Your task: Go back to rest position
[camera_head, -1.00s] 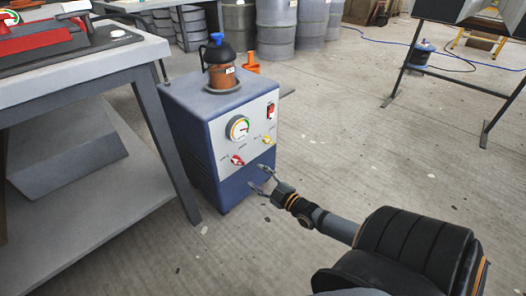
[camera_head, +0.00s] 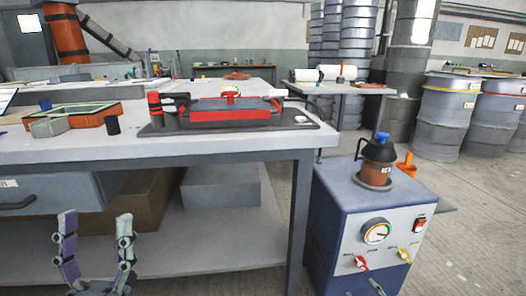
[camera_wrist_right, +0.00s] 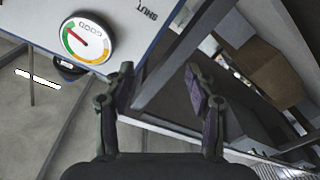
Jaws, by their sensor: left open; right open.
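My left gripper (camera_head: 97,232) is at the lower left of the head view, fingers pointing up and spread, with nothing between them. It shows in front of the workbench's lower part. My right gripper (camera_wrist_right: 160,82) shows in its wrist view with two fingers apart and empty. The blue-grey machine (camera_wrist_right: 40,15) with its round gauge (camera_wrist_right: 88,40) is beyond its left finger. In the head view only a small tip of the right gripper (camera_head: 376,287) shows, at the bottom edge in front of the machine.
The workbench (camera_head: 250,150) bears a red clamp-like device (camera_head: 230,108) and a green-edged frame (camera_head: 75,118). The machine (camera_head: 335,205) stands right of it, carrying a pot with a blue knob (camera_head: 380,150). Drums (camera_head: 445,115) stand at the back right. Floor (camera_head: 470,240) is clear at right.

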